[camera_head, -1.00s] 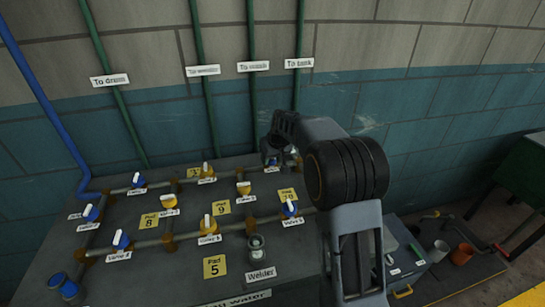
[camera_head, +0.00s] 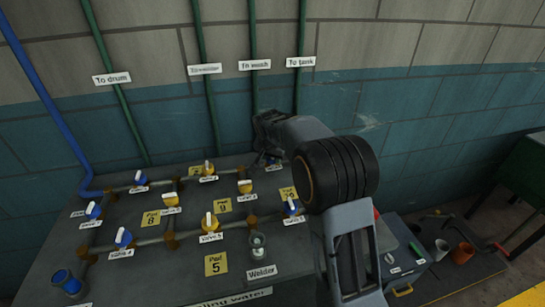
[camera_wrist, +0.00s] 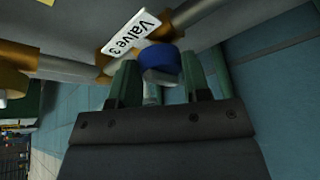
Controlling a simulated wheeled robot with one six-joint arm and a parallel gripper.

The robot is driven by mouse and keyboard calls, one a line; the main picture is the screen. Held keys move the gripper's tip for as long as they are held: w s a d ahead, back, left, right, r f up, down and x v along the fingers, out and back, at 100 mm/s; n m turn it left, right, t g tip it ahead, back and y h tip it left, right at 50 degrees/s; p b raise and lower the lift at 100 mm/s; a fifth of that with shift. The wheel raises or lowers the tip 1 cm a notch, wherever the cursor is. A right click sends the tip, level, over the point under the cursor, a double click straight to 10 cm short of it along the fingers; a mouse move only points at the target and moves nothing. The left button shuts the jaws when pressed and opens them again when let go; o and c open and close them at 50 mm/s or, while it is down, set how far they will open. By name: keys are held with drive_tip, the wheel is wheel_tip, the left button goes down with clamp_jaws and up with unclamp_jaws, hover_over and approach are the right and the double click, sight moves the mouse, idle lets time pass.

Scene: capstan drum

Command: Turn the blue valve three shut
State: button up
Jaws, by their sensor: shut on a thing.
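The blue valve three (camera_wrist: 158,62) shows in the wrist view, beside its white "Valve 3" label (camera_wrist: 131,33) on a grey pipe. A pale handle (camera_wrist: 152,92) projects from its blue cap toward my gripper. My gripper (camera_wrist: 160,80) has its green fingers on either side of the cap and handle, shut on the valve. In the head view my gripper (camera_head: 270,152) is at the back right of the sloping panel, mostly hidden by my own arm, and the valve there is barely seen. The handle's exact angle to the pipe is hard to tell.
The grey panel (camera_head: 130,275) carries several other blue and yellow valves, pipes and yellow pad signs. The tiled wall (camera_head: 420,140) rises close behind the panel.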

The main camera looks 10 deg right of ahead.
drive_tip(key=shift+m, duration=0.4)
drive_tip(key=o, duration=0.9)
drive_tip(key=v, duration=1.3)
drive_tip(key=shift+a+r, duration=0.25)
drive_tip(key=shift+r, duration=0.1)
drive_tip(key=shift+s, duration=0.15)
